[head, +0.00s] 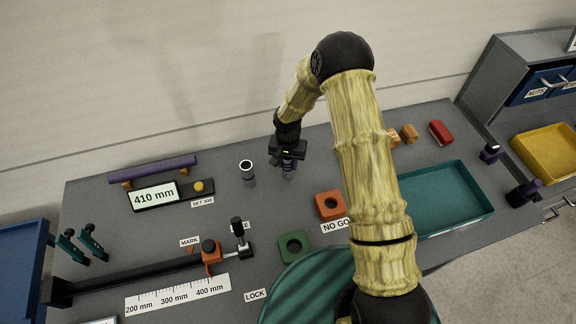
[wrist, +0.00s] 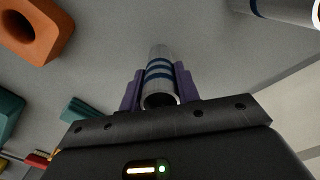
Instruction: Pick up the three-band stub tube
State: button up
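A short pale grey stub tube with dark blue bands (wrist: 159,72) sits between the purple fingers of my gripper (wrist: 160,92) in the wrist view. Its open end faces the camera, and I cannot count its bands surely. The fingers lie close against both sides with no clear gap, so my gripper looks shut on it. In the head view my gripper (head: 288,165) points down at the back of the bench, and the tube (head: 288,176) is mostly hidden by the fingers. I cannot tell whether the tube touches the bench.
Another tube (head: 247,171) stands upright to the left; it also shows in the wrist view (wrist: 286,10). An orange block with a hole (head: 329,205) and a green one (head: 294,246) lie nearer. A teal tray (head: 452,213) is right. A measuring rail (head: 135,272) is front left.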

jog(key=shift+c, duration=1.1)
jog(key=shift+w+r+b, duration=0.15)
jog(key=shift+r+b, duration=0.15)
jog(key=shift+r, duration=0.2)
jog(key=r+b, duration=0.2)
jog(key=r, duration=0.7)
jog(key=shift+s+b, duration=0.2)
jog(key=shift+b, duration=0.15)
